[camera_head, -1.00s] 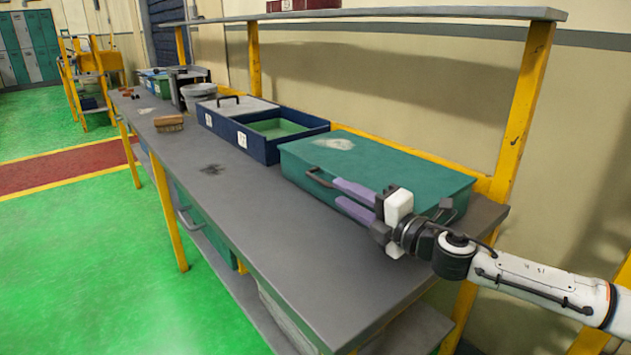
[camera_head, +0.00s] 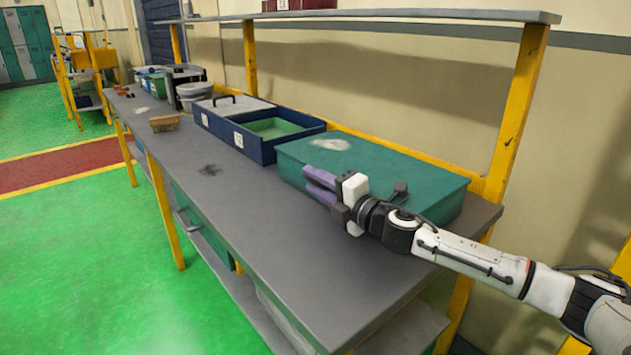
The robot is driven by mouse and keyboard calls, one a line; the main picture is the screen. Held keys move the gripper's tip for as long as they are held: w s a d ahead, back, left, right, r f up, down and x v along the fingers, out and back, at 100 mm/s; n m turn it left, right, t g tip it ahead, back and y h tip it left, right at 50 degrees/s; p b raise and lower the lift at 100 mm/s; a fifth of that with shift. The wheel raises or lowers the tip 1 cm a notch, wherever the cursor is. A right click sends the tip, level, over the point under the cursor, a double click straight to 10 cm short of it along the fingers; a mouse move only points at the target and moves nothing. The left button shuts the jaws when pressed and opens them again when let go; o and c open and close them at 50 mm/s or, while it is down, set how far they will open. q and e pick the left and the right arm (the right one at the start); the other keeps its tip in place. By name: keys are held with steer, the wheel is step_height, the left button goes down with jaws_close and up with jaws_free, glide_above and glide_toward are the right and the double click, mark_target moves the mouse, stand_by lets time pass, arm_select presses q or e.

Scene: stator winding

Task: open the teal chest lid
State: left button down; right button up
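The teal chest (camera_head: 400,172) stands on the right part of the grey workbench, and its lid is closed. A pale worn patch (camera_head: 330,144) marks the lid top. My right gripper (camera_head: 308,179) reaches in from the right, with its two purple fingers against or just before the chest's front face. The fingers are spread with a narrow gap between them. The chest's dark front handle is hidden around the fingertips, so I cannot tell whether it lies between them. My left gripper is out of view.
A blue box (camera_head: 268,150) with an open green-lined compartment sits left of the chest. A brush (camera_head: 166,123) and a grey bucket (camera_head: 193,92) are farther along the workbench (camera_head: 240,215). A shelf (camera_head: 400,14) on yellow posts runs above. The front bench surface is clear.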

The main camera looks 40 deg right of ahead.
steer(key=shift+c, duration=0.2)
jaws_close()
